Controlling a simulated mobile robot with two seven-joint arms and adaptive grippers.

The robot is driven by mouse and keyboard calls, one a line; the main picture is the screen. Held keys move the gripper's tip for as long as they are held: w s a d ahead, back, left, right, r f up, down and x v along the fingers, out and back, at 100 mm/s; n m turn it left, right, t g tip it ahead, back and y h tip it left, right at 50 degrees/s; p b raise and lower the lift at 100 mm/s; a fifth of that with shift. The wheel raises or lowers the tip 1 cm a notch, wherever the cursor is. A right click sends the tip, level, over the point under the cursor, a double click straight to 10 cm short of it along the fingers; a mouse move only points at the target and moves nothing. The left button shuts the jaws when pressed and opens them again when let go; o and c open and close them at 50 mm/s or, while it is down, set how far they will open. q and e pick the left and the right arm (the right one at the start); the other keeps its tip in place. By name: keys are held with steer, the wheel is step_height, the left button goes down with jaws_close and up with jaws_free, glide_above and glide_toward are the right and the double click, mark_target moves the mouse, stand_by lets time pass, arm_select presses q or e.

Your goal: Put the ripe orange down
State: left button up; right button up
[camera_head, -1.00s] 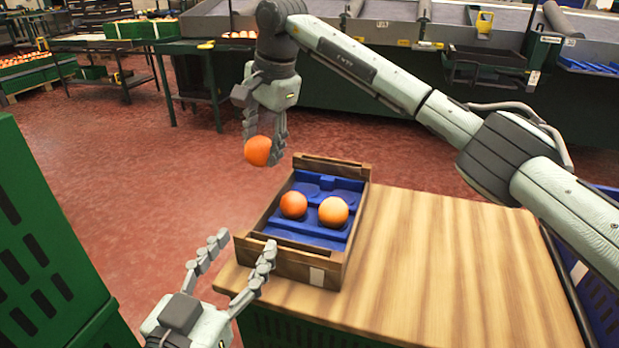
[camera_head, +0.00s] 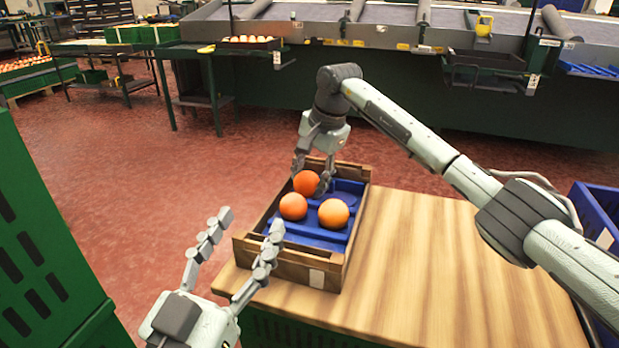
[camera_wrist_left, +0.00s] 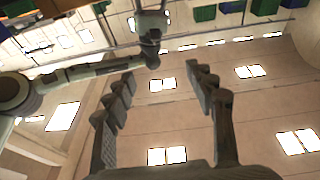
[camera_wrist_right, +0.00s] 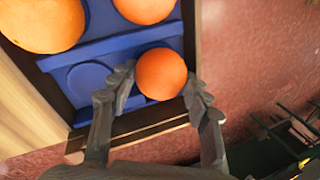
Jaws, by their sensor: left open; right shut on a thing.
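The ripe orange (camera_head: 306,183) is between the fingers of my right gripper (camera_head: 312,182), at the far left part of the wooden crate (camera_head: 292,268). It also shows in the right wrist view (camera_wrist_right: 161,74), with the fingers on both sides of it. The crate has a blue tray insert (camera_head: 346,190). Two other oranges, one at left (camera_head: 293,206) and one at right (camera_head: 333,213), sit in the tray nearer to me. Whether the held orange touches the tray is hard to tell. My left gripper (camera_head: 252,220) is open and empty, in front of the crate's left side.
The crate stands on a wooden tabletop (camera_head: 450,270), which is clear to its right. A green crate stack (camera_head: 45,250) stands at left. A blue crate (camera_head: 597,212) is at the right edge. Red floor lies behind.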

arm_select(q)
steer(key=shift+r, duration=0.2)
arm_select(e)
steer(key=o, duration=1.3)
arm_select(q)
steer(key=shift+s+r, duration=0.1)
steer(key=shift+d, duration=0.1)
arm_select(e)
steer(key=shift+r, duration=0.15)
arm_select(q)
steer(key=f, duration=0.1)
steer(key=a+f+g+y, duration=0.1)
steer(key=f, duration=0.1)
steer(key=w+f+g+p, duration=0.1)
steer(key=f, duration=0.1)
steer(key=shift+w+a+f, duration=0.1)
steer(key=shift+a+f, duration=0.05)
steer(key=shift+a, duration=0.2)
arm_select(e)
steer(key=v, duration=1.2)
arm_select(q)
steer(key=shift+f, duration=0.1)
arm_select(e)
steer(key=shift+s, duration=0.1)
stand_by(0.7)
